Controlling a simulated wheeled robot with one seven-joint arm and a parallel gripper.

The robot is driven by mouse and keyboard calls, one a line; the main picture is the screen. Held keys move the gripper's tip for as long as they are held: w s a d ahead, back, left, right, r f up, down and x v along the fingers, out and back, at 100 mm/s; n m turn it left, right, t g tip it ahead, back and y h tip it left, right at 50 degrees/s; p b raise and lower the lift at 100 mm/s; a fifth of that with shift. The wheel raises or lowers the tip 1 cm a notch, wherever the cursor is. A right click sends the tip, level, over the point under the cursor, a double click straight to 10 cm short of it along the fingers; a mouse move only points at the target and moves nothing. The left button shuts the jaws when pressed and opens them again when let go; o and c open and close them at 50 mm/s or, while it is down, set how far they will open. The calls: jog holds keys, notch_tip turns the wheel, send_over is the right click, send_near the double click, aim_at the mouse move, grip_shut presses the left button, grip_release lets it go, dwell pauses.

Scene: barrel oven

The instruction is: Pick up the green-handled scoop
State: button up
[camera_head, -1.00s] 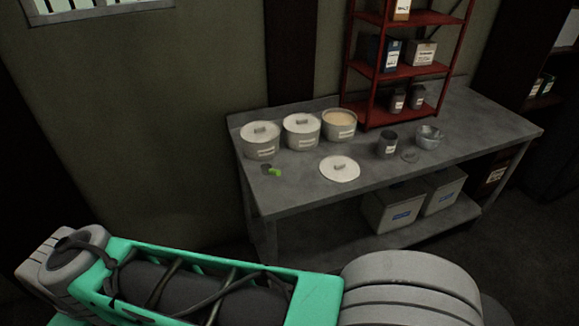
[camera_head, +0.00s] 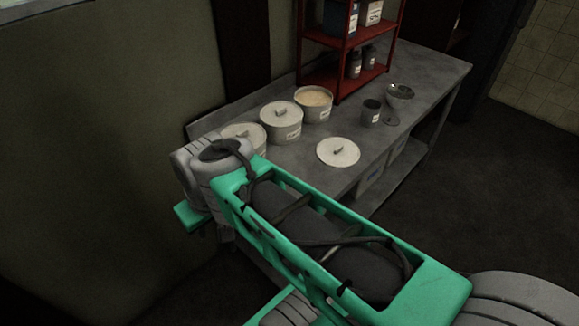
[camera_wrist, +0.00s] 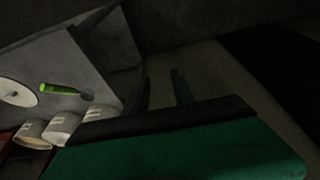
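The green-handled scoop (camera_wrist: 62,89) lies on the grey table (camera_wrist: 75,50) in the left of the wrist view. Its bright green handle points left and its grey head lies toward the right, near the table edge. In the head view the scoop is hidden behind my arm. My gripper (camera_wrist: 162,88) shows two dark fingers, apart, with nothing between them. It is to the right of the scoop in the wrist view, beyond the table edge and not touching it. In the head view the fingertips are hidden.
Two lidded pots (camera_head: 281,122) (camera_head: 243,136) and an open pot (camera_head: 313,104) stand along the table's back. A loose white lid (camera_head: 338,152) lies in front. A grey cup (camera_head: 371,113), a metal vessel (camera_head: 398,92) and a red shelf (camera_head: 340,45) stand farther right.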

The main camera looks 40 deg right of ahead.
jog(key=w+d+f+y+b, duration=0.1)
jog(key=w+d+b, duration=0.15)
jog(key=d, duration=0.55)
jog(key=w+d+f+b, duration=0.1)
jog(key=w+d, duration=0.2)
jog(key=d, duration=0.5)
jog(key=s+d+f+m+t+y, duration=0.1)
jog(key=s+d, duration=0.1)
jog(key=d, duration=0.4)
jog(key=s+d, duration=0.3)
jog(key=d, duration=0.4)
jog(key=x, duration=0.4)
jog(key=b+x, duration=0.1)
jog(key=x, duration=0.1)
jog(key=shift+w+a, duration=0.25)
jog(key=shift+w, duration=0.15)
jog(key=x, duration=0.6)
jog(key=shift+s+p, duration=0.15)
jog(key=shift+p, duration=0.15)
jog(key=shift+c, duration=0.3)
grip_shut()
